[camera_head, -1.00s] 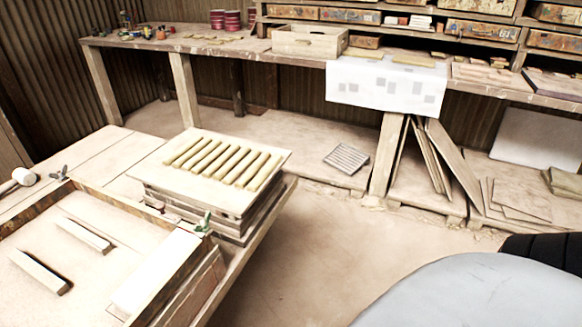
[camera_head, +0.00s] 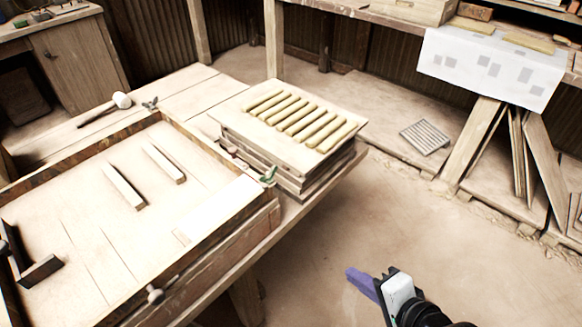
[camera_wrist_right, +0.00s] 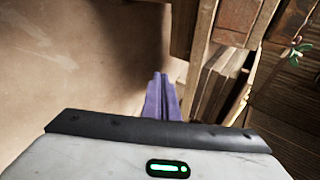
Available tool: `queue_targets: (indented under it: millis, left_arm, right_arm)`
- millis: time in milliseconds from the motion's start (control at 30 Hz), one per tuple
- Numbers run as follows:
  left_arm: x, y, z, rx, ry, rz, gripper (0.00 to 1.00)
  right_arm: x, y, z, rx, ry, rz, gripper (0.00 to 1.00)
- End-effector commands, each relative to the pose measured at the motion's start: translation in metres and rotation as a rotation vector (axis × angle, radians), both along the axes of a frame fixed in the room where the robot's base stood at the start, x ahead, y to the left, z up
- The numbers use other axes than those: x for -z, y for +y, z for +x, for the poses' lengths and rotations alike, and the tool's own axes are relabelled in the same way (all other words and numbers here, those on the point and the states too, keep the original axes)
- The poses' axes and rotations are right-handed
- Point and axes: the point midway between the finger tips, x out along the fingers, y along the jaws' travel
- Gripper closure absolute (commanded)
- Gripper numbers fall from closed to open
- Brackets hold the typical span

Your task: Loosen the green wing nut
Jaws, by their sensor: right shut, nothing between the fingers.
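The green wing nut (camera_head: 268,175) sits at the near right corner of the wooden frame, beside the stack of boards. In the right wrist view the green wing nut (camera_wrist_right: 296,53) shows at the upper right. My right gripper (camera_head: 358,280) has purple fingers and hangs over the floor, to the right of the table and well apart from the nut. In the right wrist view its fingers (camera_wrist_right: 160,98) are together with nothing between them. My left gripper is not clearly in view.
The wooden frame (camera_head: 192,135) holds two loose wooden bars. A board (camera_head: 310,153) with several yellow strips tops the stack beside it. A mallet (camera_head: 120,100) and a dark wing nut (camera_head: 150,103) are at the far side. The floor (camera_head: 330,225) right of the table is clear.

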Motion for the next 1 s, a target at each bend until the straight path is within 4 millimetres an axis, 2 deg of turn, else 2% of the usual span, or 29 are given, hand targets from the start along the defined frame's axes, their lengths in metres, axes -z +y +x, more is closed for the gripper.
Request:
queue_targets:
  millis: [33, 200, 400, 500, 700, 867, 1000]
  left_arm:
    - [-0.006, 0.001, 0.0, -0.002, -0.002, 0.0, 0.66]
    - [-0.012, 0.005, 0.0, -0.01, -0.005, 0.001, 0.66]
    - [-0.015, 0.008, -0.003, -0.012, 0.007, 0.006, 0.66]
    - [-0.017, 0.009, -0.003, -0.012, 0.006, 0.006, 0.66]
    - [-0.02, 0.009, -0.003, -0.015, 0.002, 0.004, 0.66]
    - [-0.018, 0.009, -0.003, -0.015, 0.002, 0.004, 0.66]
    - [-0.017, 0.009, -0.003, -0.014, 0.002, 0.005, 0.66]
  right_arm:
    - [-0.023, 0.002, 0.01, 0.062, 0.026, 0.119, 1.0]
    - [-0.088, 0.012, 0.029, 0.249, 0.175, 0.556, 1.0]
    - [-0.16, 0.027, 0.037, 0.385, 0.392, 0.995, 1.0]
    - [-0.187, 0.033, 0.036, 0.422, 0.494, 1.144, 1.0]
    - [-0.214, 0.04, 0.033, 0.459, 0.616, 1.293, 1.0]
    - [-0.213, 0.048, 0.039, 0.465, 0.64, 1.318, 1.0]
    - [-0.206, 0.064, 0.055, 0.464, 0.638, 1.318, 1.0]
